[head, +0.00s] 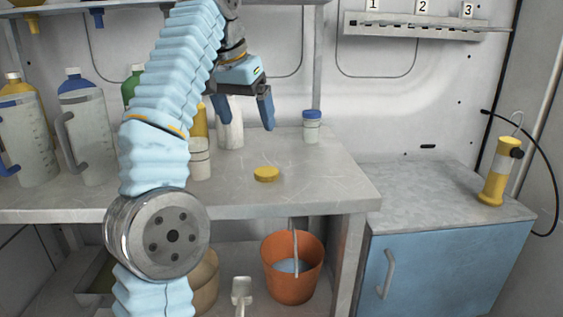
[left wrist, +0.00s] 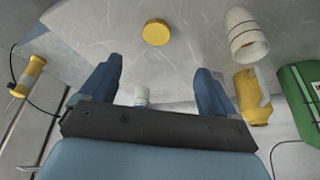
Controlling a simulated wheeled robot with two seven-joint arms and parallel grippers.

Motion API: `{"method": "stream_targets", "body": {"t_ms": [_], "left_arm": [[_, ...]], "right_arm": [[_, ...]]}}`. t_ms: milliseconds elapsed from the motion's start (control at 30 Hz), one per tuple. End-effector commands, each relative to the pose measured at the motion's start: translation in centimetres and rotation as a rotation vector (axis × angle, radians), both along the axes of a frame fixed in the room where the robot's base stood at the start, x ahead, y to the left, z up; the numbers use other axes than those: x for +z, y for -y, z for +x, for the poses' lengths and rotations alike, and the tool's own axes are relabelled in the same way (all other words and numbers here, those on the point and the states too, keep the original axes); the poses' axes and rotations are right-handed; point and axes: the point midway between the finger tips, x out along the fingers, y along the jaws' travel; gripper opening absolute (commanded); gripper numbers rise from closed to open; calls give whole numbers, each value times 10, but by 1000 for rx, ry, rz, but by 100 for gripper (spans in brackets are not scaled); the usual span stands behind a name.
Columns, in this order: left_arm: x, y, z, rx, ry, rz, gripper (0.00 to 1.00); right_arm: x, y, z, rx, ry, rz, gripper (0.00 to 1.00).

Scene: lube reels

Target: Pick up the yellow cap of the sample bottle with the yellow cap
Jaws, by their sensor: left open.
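The yellow cap (head: 266,174) lies flat on the grey bench top near its front edge, apart from any bottle. It also shows in the left wrist view (left wrist: 156,32), beyond and between my fingers. A whitish sample bottle without a visible cap (head: 200,162) stands to its left, partly hidden by my arm; it seems to be the white ribbed one in the left wrist view (left wrist: 245,34). My left gripper (head: 246,117) is open and empty, above and behind the cap with fingers pointing down. My right gripper is not in view.
A blue-capped sample bottle (head: 312,128) stands at the back right of the bench. Large jugs (head: 85,130) stand at the left. An orange bucket (head: 292,268) is below. A yellow pump-like device (head: 498,172) stands on the blue cabinet. The bench right of the cap is clear.

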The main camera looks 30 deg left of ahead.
Motion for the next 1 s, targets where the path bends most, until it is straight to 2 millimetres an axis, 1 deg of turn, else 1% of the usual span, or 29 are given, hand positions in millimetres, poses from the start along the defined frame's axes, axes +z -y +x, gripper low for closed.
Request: {"method": "stream_targets", "body": {"t_ms": [67,233,400,633,700,867,1000], "left_arm": [[-1,-1,-1,2,0,-3,90],[-13,-6,5,6,-10,-8,90],[-27,-1,9,1,-5,2,90],[-64,0,25,1,-4,2,90],[-72,-1,28,2,-3,1,90],[-83,0,32,0,-2,1,90],[-102,4,35,-1,-5,1,90]], "right_arm": [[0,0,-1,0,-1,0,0],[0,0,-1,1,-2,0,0],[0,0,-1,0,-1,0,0],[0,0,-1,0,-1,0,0],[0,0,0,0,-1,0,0],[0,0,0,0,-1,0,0],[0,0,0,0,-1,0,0]]}}
